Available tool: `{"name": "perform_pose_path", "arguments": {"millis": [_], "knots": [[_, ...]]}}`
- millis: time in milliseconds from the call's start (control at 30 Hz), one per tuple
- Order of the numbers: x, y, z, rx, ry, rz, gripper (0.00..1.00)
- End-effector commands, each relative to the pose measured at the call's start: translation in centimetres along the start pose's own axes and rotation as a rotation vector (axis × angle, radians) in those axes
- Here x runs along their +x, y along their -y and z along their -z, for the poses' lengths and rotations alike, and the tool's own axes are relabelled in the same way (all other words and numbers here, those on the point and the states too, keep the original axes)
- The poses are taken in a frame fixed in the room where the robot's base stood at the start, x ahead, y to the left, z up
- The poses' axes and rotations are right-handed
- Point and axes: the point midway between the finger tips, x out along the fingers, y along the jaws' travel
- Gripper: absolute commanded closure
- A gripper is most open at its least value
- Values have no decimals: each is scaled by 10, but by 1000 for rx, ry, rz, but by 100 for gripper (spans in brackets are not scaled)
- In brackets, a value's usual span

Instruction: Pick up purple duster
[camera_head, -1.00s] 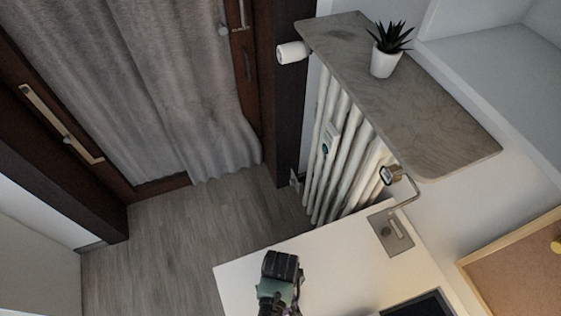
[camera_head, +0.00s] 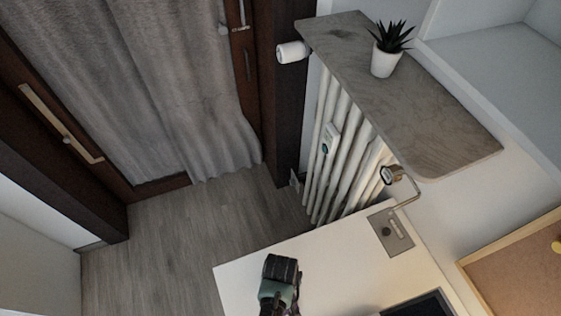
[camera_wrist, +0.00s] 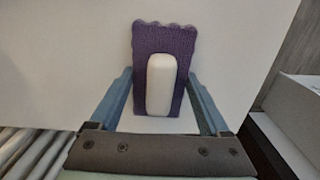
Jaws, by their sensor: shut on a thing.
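The purple duster (camera_wrist: 164,40) is a flat purple piece with a scalloped edge and a white, rounded handle (camera_wrist: 161,82). In the wrist view it lies between the two blue fingers of my gripper (camera_wrist: 160,80), which is shut on it. White desk surface shows behind the duster; I cannot tell whether the duster touches it. In the head view my wrist and gripper (camera_head: 279,285) are over the white desk (camera_head: 325,260) at the bottom edge, and the duster cannot be made out there.
A desk lamp (camera_head: 390,232) stands on the desk's right, near a dark screen or tray (camera_head: 420,305). A corkboard (camera_head: 515,270) is at the right. A grey shelf (camera_head: 420,120) with a potted plant (camera_head: 385,58) sits above a white radiator (camera_head: 340,150). Floor at left is clear.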

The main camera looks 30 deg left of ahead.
Motion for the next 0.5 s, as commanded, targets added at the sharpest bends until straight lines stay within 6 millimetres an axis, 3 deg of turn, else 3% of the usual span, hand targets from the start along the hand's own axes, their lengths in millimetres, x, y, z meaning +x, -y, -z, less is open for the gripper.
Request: {"name": "perform_pose_path", "arguments": {"millis": [267, 500], "knots": [[-6, 0, 0, 0, -1, -1, 75], [-36, 0, 1, 0, -4, -2, 75]]}}
